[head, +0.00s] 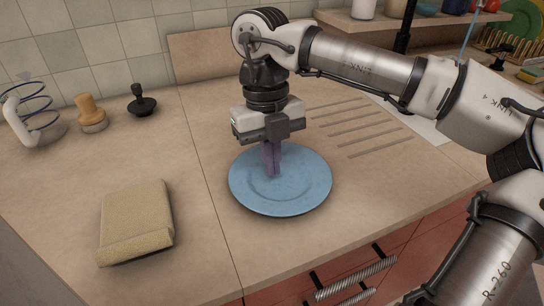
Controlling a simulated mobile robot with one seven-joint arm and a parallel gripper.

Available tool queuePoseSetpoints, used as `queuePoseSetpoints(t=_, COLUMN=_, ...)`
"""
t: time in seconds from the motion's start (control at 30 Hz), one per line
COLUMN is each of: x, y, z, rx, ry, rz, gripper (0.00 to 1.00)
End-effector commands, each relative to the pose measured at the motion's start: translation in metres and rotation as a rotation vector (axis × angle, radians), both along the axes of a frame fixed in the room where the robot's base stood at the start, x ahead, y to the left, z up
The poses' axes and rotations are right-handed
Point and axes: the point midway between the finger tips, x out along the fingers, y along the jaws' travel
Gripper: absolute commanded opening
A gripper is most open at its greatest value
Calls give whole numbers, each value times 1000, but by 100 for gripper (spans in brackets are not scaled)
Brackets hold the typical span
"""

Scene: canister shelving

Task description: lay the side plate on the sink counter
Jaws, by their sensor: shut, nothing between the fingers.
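The side plate (305,192) is blue and round and lies flat on the sink counter (215,250), near its front edge. The fingers hide a small part of the plate.
A folded tan cloth or sponge (136,220) lies to the left. A wooden-handled brush (91,113), a black stopper (142,103) and a blue wire coil (30,112) stand at the back left. Drain grooves (365,130) lie right of the plate. Drawer handles (355,278) are below the front edge.

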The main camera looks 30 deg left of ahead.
Motion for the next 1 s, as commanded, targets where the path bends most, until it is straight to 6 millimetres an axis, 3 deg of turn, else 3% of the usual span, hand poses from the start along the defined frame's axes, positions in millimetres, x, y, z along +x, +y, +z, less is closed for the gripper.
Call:
queuePoseSetpoints(t=0.17, x=7, y=15, z=-1, rx=2, ry=-1, rz=2, gripper=0)
queuePoseSetpoints(t=0.6, x=58, y=83, z=1, rx=2, ry=-1, rz=2, gripper=0)
queuePoseSetpoints(t=1.0, x=70, y=98, z=1, rx=0, ry=-1, rz=2, gripper=0)
